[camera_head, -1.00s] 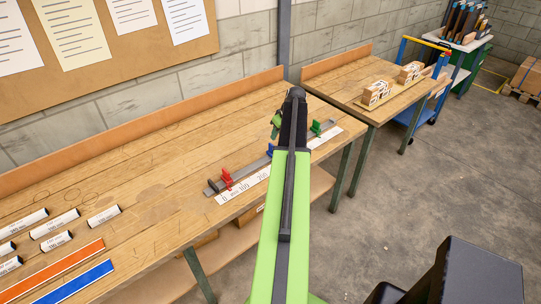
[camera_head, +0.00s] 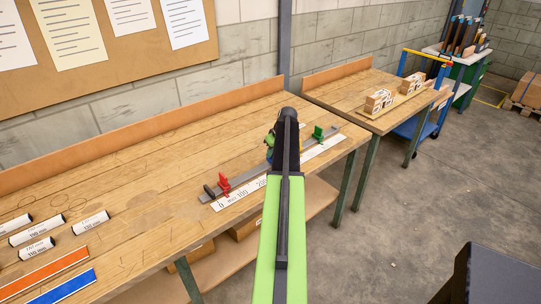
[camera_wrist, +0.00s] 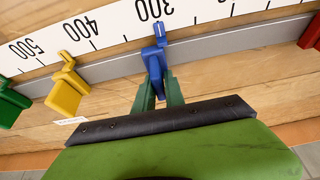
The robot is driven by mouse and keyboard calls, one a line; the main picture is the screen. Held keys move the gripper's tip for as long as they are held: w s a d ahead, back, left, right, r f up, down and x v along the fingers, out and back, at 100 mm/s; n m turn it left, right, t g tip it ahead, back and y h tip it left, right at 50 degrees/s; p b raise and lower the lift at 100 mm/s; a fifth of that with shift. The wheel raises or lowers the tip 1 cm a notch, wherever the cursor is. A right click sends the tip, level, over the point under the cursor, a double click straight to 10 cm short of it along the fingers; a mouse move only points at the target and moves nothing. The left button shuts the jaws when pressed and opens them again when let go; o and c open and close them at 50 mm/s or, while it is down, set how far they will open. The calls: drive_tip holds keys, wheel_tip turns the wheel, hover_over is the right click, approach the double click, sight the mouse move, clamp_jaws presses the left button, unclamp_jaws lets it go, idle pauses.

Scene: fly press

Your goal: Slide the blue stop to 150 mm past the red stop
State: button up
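The red stop (camera_wrist: 312,33) is cut off at the wrist view's right edge. In the head view the red stop (camera_head: 223,184) stands near the rail's left end. My arm hides part of the rail there, and only a sliver of the blue stop (camera_head: 269,141) shows.
A yellow stop (camera_wrist: 66,86) and a green stop (camera_wrist: 10,104) stand left of the blue one on the rail (camera_wrist: 208,51). The white scale strip (camera_wrist: 110,22) runs beside it. Labelled rolls (camera_head: 90,222) lie at the bench's left. A second bench (camera_head: 345,90) stands beyond.

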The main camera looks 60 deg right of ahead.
clamp_jaws()
idle(1.0)
